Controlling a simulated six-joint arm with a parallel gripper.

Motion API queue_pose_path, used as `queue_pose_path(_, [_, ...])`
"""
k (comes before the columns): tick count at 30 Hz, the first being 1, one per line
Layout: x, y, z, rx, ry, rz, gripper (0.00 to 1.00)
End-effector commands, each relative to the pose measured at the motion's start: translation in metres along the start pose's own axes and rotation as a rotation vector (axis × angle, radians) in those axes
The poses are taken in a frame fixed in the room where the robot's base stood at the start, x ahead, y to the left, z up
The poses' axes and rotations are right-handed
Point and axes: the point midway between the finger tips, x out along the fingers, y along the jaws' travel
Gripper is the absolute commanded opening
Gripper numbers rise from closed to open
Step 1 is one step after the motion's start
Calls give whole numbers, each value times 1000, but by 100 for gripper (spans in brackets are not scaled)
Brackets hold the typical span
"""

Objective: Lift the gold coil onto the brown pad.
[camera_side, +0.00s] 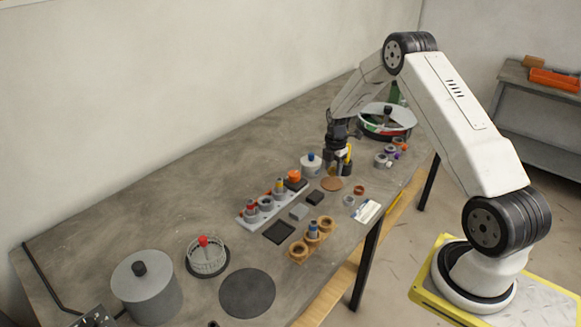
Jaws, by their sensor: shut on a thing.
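My gripper (337,168) points down over the table, just behind the brown pad. It is shut on a small yellow-gold piece that shows at its right side, which looks like the gold coil (348,155). The jaws hide part of the coil, and I cannot tell whether its lower end touches the table. The brown pad (331,184) is a flat round disc on the table, just in front of the gripper. Nothing is seen lying on it.
A pale rack (262,212) and a wooden rack (301,256) hold small parts. Dark and grey square pads lie between them. Several small rings (381,160) stand to the right.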

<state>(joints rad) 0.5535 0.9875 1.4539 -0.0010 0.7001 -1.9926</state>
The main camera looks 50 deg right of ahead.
Motion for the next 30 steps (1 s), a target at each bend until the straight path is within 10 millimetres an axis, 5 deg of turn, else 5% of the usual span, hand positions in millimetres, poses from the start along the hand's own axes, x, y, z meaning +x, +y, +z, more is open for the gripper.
queue_pose_path(12, [25, 0, 0, 0, 0, 0, 0])
queue_pose_path(30, [27, 0, 0, 0, 0, 1, 0])
